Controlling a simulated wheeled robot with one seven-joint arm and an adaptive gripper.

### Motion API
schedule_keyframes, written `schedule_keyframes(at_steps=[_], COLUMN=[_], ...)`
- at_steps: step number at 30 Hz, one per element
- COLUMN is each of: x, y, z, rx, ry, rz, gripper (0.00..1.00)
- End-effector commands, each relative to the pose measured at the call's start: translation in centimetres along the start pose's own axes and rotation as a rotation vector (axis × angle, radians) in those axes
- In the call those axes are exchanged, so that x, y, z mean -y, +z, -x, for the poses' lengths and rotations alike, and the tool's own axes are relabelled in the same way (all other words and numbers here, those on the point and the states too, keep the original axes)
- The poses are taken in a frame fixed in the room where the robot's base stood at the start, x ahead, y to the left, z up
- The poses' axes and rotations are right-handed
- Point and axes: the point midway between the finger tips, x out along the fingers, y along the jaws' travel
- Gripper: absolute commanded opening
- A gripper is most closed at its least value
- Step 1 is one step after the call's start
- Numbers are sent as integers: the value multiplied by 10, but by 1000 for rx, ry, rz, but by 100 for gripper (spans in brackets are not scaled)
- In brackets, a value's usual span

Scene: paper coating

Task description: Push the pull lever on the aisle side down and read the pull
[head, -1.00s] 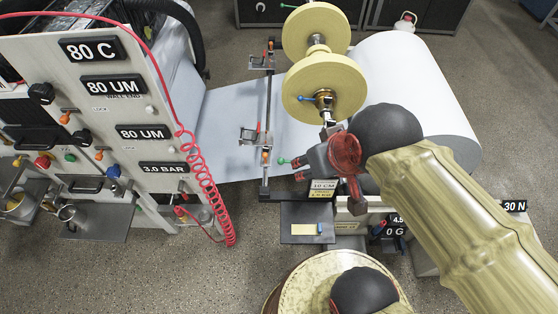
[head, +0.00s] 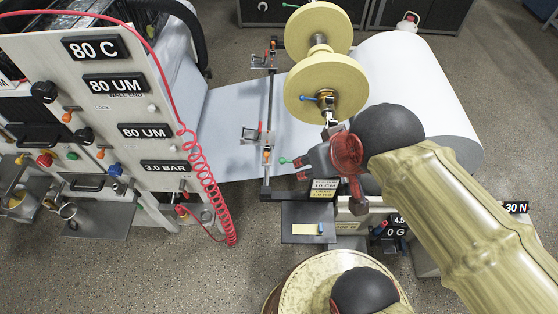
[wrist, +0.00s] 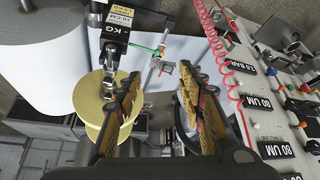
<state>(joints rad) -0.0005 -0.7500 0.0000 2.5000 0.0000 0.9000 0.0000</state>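A thin lever with a green tip (head: 286,160) stands out near the close end of the dark cross bar, just left of my gripper (head: 303,160) in the head view. A green-tipped lever also shows in the wrist view (wrist: 140,46), beyond the fingers. I cannot tell for sure that it is the aisle-side pull lever. A black display reading 30 N (head: 516,207) is at the right. In the wrist view my gripper (wrist: 158,82) has its two fingers wide apart with nothing between them; the pale web (wrist: 160,75) lies beyond.
Yellow discs (head: 326,88) with a blue-tipped lever (head: 318,98) and a white roll (head: 420,95) stand beyond my arm. A dark tray (head: 308,215) holds a yellow strip below. The gauge panel (head: 85,130) and red coiled hose (head: 207,180) are left.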

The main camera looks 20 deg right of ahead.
Motion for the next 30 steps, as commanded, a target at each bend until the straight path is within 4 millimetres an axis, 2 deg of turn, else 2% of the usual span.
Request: schedule_keyframes(at_steps=[5, 11, 19, 30], x=[2, 4, 5, 5], y=[2, 6, -6, -27], z=[-9, -40, -84, -160], rx=[47, 175, 322, 474], ry=[-3, -5, -2, -49], rz=[5, 15, 62, 358], gripper=[27, 16, 0, 0])
